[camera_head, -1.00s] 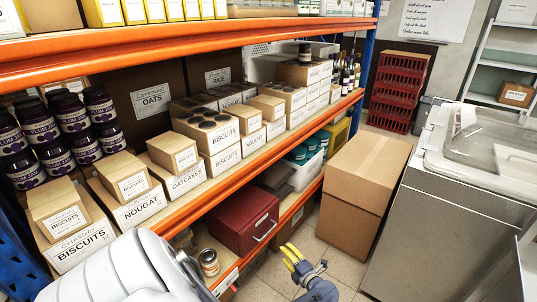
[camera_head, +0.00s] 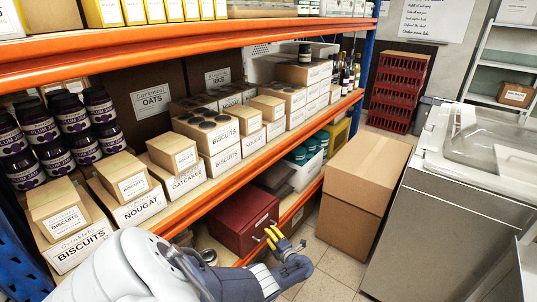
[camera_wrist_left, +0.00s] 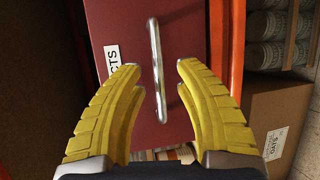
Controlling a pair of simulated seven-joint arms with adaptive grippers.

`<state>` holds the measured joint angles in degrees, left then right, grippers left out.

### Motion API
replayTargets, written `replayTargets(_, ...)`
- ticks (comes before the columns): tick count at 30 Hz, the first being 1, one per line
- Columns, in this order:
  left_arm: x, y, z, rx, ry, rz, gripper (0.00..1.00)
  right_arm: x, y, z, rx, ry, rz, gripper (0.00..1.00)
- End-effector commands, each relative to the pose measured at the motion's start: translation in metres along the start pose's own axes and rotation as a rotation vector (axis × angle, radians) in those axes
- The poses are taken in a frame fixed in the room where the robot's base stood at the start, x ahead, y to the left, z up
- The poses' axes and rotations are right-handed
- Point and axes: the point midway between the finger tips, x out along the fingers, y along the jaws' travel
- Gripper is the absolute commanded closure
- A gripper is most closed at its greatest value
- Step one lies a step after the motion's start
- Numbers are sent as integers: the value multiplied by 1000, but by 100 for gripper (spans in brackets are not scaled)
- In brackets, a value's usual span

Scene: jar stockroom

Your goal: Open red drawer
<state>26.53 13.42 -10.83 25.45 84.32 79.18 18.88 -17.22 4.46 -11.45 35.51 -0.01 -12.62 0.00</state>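The red drawer (camera_head: 240,222) sits on the lower shelf under the orange beam, and it appears shut. Its front also shows in the left wrist view (camera_wrist_left: 185,50), with a vertical-looking metal bar handle (camera_wrist_left: 157,70) and a white label. My left gripper (camera_head: 270,236) is at the drawer front in the head view, its yellow fingers close to the handle. In the left wrist view the left gripper (camera_wrist_left: 160,75) is open, with one finger on each side of the handle's line and visible gaps. My right gripper is not in view.
An orange shelf beam (camera_head: 225,190) runs just above the drawer. A large cardboard box (camera_head: 345,210) stands on the floor to the right, beside a steel-sided unit (camera_head: 430,220). A white bin (camera_head: 305,170) is behind the drawer. Tiled floor (camera_head: 330,270) is clear in front.

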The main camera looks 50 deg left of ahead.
Motion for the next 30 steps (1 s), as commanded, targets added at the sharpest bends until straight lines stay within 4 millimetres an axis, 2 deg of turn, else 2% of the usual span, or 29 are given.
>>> replayTargets(12, 17, 2, -1, 0, 3, 2, 67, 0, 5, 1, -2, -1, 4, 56)
replayTargets(29, 20, 3, -2, 0, 3, 2, 66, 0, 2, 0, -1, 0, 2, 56)
replayTargets(30, 20, 3, -2, 0, 3, 2, 71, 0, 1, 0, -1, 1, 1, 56)
